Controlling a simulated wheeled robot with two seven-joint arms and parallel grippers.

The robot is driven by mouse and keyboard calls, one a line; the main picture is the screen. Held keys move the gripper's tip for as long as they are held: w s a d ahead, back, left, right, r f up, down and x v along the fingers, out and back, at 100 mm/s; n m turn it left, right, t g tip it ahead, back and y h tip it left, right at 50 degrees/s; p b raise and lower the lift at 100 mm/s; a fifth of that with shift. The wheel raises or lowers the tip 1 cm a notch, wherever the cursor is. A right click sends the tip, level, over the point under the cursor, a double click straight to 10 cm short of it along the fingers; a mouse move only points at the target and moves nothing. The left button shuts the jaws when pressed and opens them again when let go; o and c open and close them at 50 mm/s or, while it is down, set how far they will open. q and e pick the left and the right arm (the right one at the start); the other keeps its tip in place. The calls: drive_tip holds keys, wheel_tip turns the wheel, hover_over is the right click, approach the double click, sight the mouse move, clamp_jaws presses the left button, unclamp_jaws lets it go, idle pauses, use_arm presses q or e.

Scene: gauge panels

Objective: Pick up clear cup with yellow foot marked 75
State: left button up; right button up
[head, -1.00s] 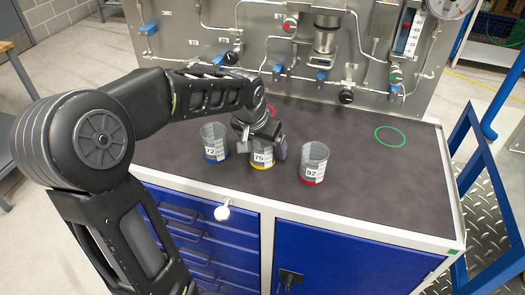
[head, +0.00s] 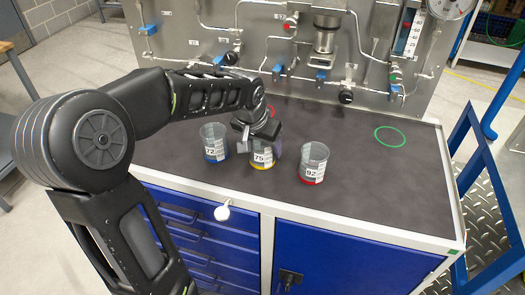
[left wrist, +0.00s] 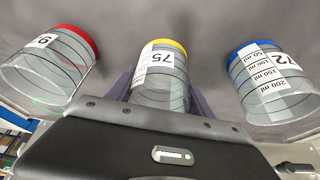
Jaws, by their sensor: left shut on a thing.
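The clear cup with the yellow foot marked 75 (head: 262,158) stands upright on the dark worktop, between two other cups. In the left wrist view the cup (left wrist: 161,78) sits between the fingers. My left gripper (head: 262,143) comes down over the cup from above and is shut on it, one finger on each side. The gripper (left wrist: 160,98) covers the cup's upper part in the left wrist view. My right gripper is not in view.
A clear cup with a blue foot marked 72 (head: 214,143) stands close on the left. One with a red foot marked 92 (head: 313,163) stands on the right. A green ring (head: 390,136) marks the worktop (head: 370,190). A pipe panel (head: 270,50) rises behind.

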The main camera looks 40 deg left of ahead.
use_arm(q)
wheel_tip(320, 180, up, 10)
idle(0.6)
